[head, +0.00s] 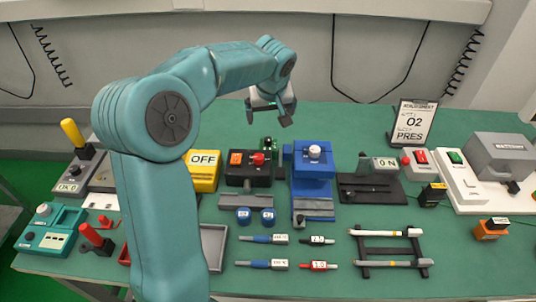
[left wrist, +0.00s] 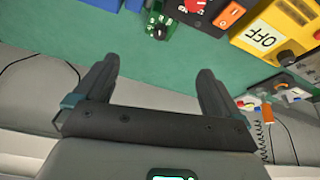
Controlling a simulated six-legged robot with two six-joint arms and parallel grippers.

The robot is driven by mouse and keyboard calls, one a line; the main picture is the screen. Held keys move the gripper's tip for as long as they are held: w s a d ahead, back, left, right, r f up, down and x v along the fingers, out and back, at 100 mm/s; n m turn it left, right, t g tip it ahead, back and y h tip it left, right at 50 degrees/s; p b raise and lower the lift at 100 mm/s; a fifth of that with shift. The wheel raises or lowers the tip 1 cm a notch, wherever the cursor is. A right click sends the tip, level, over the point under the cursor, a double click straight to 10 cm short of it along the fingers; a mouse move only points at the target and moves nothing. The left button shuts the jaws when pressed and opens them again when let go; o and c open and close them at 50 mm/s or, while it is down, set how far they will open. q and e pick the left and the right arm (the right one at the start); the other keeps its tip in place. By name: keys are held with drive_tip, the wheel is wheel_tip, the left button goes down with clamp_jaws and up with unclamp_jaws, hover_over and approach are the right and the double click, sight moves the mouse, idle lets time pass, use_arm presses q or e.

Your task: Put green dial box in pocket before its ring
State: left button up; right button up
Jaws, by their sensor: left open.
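A small green box (head: 267,145), likely the green dial box, stands at the back of the table behind the black box with the orange and red controls. It also shows at the top of the left wrist view (left wrist: 157,24), beyond the fingertips and apart from them. My left gripper (head: 269,114) hangs above the back edge of the table, beyond the green box, pointing down. In the left wrist view its two fingers (left wrist: 157,72) are spread wide with nothing between them. I cannot tell which pocket or ring is meant. My right gripper is not in view.
A black box (head: 248,178), a yellow OFF box (head: 205,178) and a blue device (head: 313,172) crowd around the green box. Pens lie in front, some on a black rack (head: 362,250). A sign (head: 411,124) stands back right. The back strip of table beside the sign is clear.

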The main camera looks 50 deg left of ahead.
use_arm(q)
drive_tip(key=p, duration=0.1)
hover_over(268, 140)
drive_tip(key=d, duration=0.2)
drive_tip(key=f, duration=0.6)
drive_tip(key=s+f, duration=0.1)
drive_tip(key=f, duration=0.2)
drive_tip(key=shift+a+f, duration=0.1)
drive_tip(key=shift+f, duration=0.3)
drive_tip(key=p+x, duration=0.2)
drive_tip(key=x, duration=0.3)
drive_tip(key=shift+a+f, duration=0.15)
drive_tip(key=shift+f, duration=0.05)
drive_tip(key=c, duration=1.5)
drive_tip(key=shift+c, duration=1.1)
drive_tip(key=shift+r, duration=0.1)
